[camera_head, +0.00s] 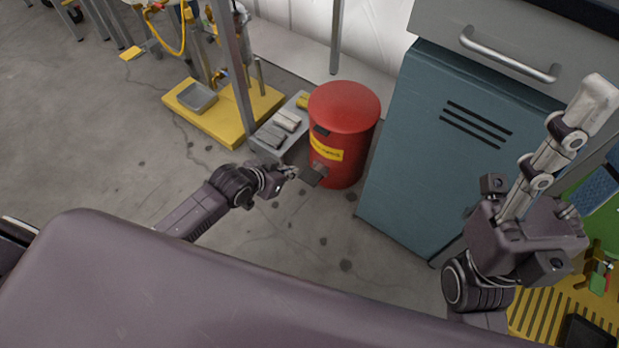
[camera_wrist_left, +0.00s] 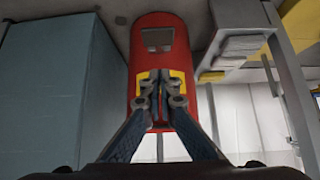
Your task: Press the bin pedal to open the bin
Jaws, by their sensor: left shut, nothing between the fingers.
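The red bin (camera_head: 343,130) stands upright on the floor beside the blue-grey cabinet, its round lid (camera_head: 344,103) down. Its dark pedal (camera_head: 311,176) sticks out low at the front. My left gripper (camera_head: 291,172) is shut and empty, close to the pedal on its left; I cannot tell whether they touch. The left wrist view sees the bin (camera_wrist_left: 160,55) upside down, with the grey pedal plate (camera_wrist_left: 158,39) above my shut fingertips (camera_wrist_left: 163,88). The fingers partly cover the bin's yellow label. My right gripper (camera_head: 597,92) is raised over the cabinet side; its finger gap is unclear.
The blue-grey cabinet (camera_head: 430,150) stands right of the bin. A grey box with light bars (camera_head: 275,130) and a yellow-based stand (camera_head: 222,112) are to its left. A metal post (camera_head: 232,65) rises there. The floor (camera_head: 290,235) in front is clear.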

